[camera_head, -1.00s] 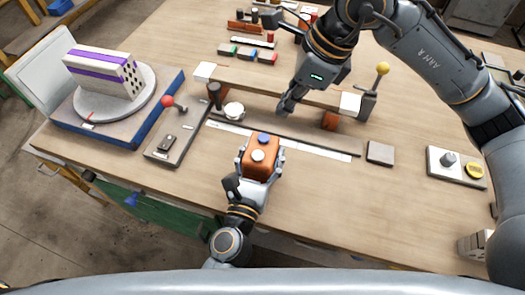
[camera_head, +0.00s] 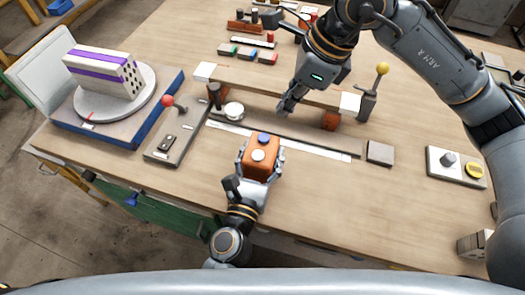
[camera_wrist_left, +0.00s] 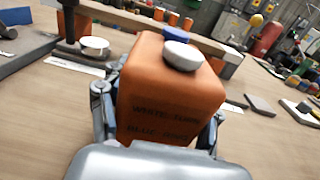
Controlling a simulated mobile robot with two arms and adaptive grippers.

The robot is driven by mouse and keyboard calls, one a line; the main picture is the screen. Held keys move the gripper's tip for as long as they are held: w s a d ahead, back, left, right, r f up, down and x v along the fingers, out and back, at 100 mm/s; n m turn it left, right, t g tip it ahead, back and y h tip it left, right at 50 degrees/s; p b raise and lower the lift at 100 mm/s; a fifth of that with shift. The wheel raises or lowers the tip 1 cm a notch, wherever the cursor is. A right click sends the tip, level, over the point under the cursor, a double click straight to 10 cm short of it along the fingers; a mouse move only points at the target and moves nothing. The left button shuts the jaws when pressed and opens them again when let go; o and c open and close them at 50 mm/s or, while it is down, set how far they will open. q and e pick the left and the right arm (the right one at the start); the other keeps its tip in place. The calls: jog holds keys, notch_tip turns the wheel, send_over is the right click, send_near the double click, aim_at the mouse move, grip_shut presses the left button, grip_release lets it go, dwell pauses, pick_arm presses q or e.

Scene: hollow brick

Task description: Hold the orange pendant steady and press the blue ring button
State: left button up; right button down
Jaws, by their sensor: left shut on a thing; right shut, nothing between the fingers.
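The orange pendant (camera_head: 260,169) is a box with a white round button (camera_head: 258,155) and a blue button (camera_head: 263,138) on its top. My left gripper (camera_head: 261,160) is shut on the pendant, with one finger on each side. In the left wrist view the pendant (camera_wrist_left: 165,95) stands between the fingers, with dark lettering on its near face and the blue button (camera_wrist_left: 175,34) behind the white one (camera_wrist_left: 183,55). My right gripper (camera_head: 285,107) is shut and empty, up and to the right of the pendant, apart from it, near the long wooden bar.
A long wooden bar (camera_head: 270,84) with white end blocks crosses behind the pendant. A red-knobbed lever (camera_head: 168,101) stands at left, a yellow-knobbed lever (camera_head: 382,69) at right. A striped brick (camera_head: 103,73) sits on a turntable.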

aim_at(268, 138)
dwell(0.3)
jog(key=shift+w+a+f+m+t+y, duration=0.1)
jog(key=shift+a+f+m+t+y, duration=0.15)
jog(key=shift+a+f+m+y, duration=0.85)
jog(key=shift+w+d+f+m+t+y, duration=0.15)
jog(key=shift+f+m+y, duration=0.4)
jog(key=shift+f+m, duration=1.3)
jog(key=shift+w+a+f+m+t+y, duration=0.1)
jog(key=shift+a+f+m+t+y, duration=0.2)
jog(key=shift+a+f+m+y, duration=1.05)
jog(key=shift+d+r+m+h, duration=0.2)
jog(key=shift+d+m+h, duration=0.3)
jog(key=shift+d, duration=0.2)
